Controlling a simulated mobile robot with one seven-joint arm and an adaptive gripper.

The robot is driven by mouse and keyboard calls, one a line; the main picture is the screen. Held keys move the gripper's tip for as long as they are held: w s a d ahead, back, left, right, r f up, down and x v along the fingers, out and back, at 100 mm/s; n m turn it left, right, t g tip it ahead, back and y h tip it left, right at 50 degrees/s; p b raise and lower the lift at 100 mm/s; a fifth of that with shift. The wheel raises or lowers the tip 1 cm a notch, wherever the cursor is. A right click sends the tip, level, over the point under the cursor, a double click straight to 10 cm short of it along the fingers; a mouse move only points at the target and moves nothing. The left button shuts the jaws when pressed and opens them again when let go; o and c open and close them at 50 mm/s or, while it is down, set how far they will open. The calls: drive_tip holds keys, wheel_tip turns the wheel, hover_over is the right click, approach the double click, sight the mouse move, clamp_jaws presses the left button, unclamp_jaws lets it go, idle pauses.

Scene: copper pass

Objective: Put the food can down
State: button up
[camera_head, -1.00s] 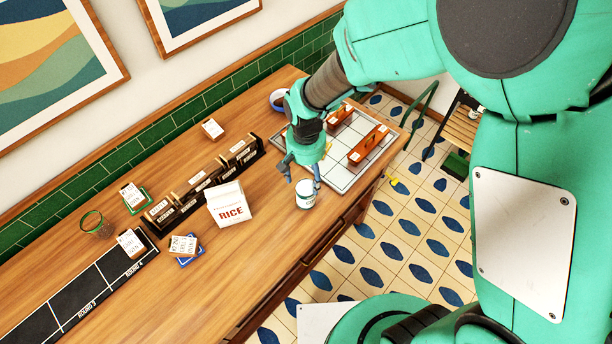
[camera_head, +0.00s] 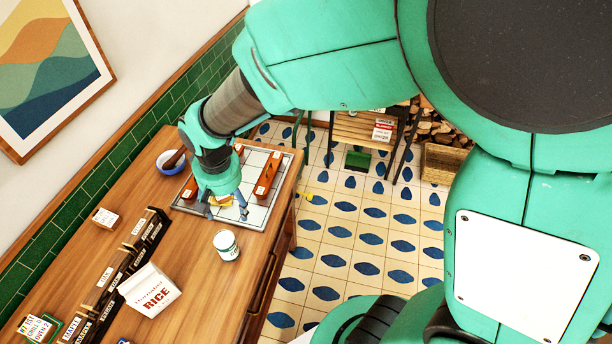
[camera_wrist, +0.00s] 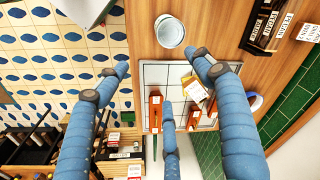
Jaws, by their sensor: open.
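The food can (camera_head: 227,246), white with a dark band of lettering, stands upright on the wooden counter (camera_head: 190,262), near its front edge. In the wrist view the can (camera_wrist: 170,31) shows from above at the top, beyond the fingertips. My gripper (camera_head: 228,207) is open and apart from the can, over the near part of a white gridded board (camera_head: 255,212). In the wrist view my gripper's blue fingers (camera_wrist: 163,76) are spread with nothing between them touching the can.
Orange blocks (camera_head: 267,175) and a small yellow packet (camera_wrist: 194,88) are on the board. A blue-rimmed bowl (camera_head: 172,161) stands behind it. A rice bag (camera_head: 150,290) and a dark label rack (camera_head: 118,268) stand left of the can. Bare counter surrounds the can.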

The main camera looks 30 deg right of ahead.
drive_tip(key=s+d+r+t, duration=0.2)
drive_tip(key=s+d+r, duration=0.5)
drive_tip(key=r, duration=0.3)
drive_tip(key=s+d+r+t, duration=0.2)
drive_tip(key=s+d+r, duration=0.4)
drive_tip(key=s+r, duration=0.4)
drive_tip(key=shift+s+d+r, duration=0.2)
drive_tip(key=shift+d+r, duration=0.2)
drive_tip(key=shift+r, duration=0.15)
wheel_tip(320, 180, down, 4)
drive_tip(key=b, duration=0.4)
drive_tip(key=shift+f, duration=0.2)
